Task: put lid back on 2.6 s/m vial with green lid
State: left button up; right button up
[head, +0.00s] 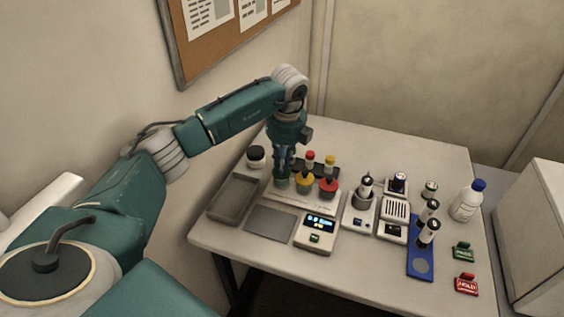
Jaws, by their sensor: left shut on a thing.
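My left gripper (283,165) points straight down at the left end of a row of colored pieces on a pale rack or base (302,200). It is shut on what looks like the green lid (281,182), directly below its fingers. The fingers hide most of this piece, and I cannot tell whether a vial is under it or whether it touches the base. A yellow piece (304,182) and a red piece (328,188) stand to its right. I see no readable 2.6 s/m label. My right gripper is out of view.
A grey tray (232,197) and a black-lidded jar (256,157) are left. A display device (316,232) is in front. Small instruments (359,210), a blue stand (421,258) and a white bottle (467,201) are right.

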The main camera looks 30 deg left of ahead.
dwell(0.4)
pick_arm(q)
jog(key=o, duration=0.9)
jog(key=shift+o, duration=0.3)
jog(key=o, duration=0.4)
jog(key=shift+r+p, duration=0.6)
jog(key=shift+r, duration=0.35)
jog(key=shift+r+p, duration=1.65)
jog(key=shift+r, duration=0.95)
